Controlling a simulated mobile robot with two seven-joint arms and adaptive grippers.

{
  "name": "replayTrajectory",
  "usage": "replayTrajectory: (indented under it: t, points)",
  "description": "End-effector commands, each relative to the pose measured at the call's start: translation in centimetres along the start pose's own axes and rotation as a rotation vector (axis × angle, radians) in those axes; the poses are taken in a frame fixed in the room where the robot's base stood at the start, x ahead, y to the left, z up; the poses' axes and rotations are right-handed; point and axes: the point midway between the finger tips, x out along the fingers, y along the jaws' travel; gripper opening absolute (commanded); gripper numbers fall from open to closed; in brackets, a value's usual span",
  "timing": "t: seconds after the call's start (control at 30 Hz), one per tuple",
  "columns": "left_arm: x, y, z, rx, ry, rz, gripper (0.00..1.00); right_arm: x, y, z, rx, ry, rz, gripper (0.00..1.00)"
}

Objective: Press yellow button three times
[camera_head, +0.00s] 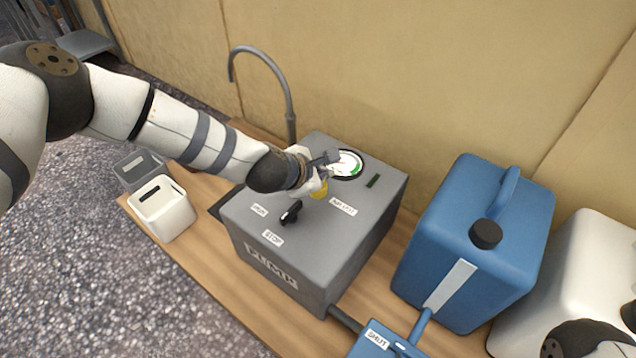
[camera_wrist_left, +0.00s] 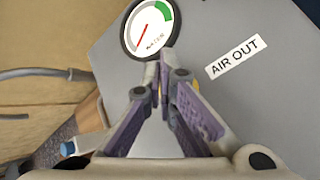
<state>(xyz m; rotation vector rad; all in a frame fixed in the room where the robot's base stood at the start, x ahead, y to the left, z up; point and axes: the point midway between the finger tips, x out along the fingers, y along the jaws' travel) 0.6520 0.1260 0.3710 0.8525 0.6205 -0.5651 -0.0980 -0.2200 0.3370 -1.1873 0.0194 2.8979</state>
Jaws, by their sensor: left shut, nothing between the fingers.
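The grey pump box (camera_head: 300,262) stands on a wooden bench. The yellow button (camera_head: 320,191) shows as a small patch on its top, mostly hidden by my left gripper (camera_head: 326,162). In the left wrist view only a sliver of yellow (camera_wrist_left: 196,86) shows behind a finger. My left gripper is shut and empty, its fingertips (camera_wrist_left: 165,75) over the pump top beside the button and below the water gauge (camera_wrist_left: 150,28). I cannot tell whether it touches the button.
The pump top has a black knob (camera_head: 290,212) and an AIR OUT label (camera_head: 343,206). A curved grey pipe (camera_head: 287,90) rises behind. A blue can (camera_head: 476,240) stands to the right, a white container (camera_head: 165,210) to the left. The wall is close behind.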

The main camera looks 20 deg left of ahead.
Motion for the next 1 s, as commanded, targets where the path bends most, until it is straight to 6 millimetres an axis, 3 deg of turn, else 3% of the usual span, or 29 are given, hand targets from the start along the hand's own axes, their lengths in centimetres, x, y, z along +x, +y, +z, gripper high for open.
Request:
replayTrajectory:
  t: [1.0]
  points:
    - [0.87,-0.66,-0.68,-0.001,0.001,-0.001,0.00,0.43,-0.01,-0.31,0.000,-0.007,0.000,0.40]
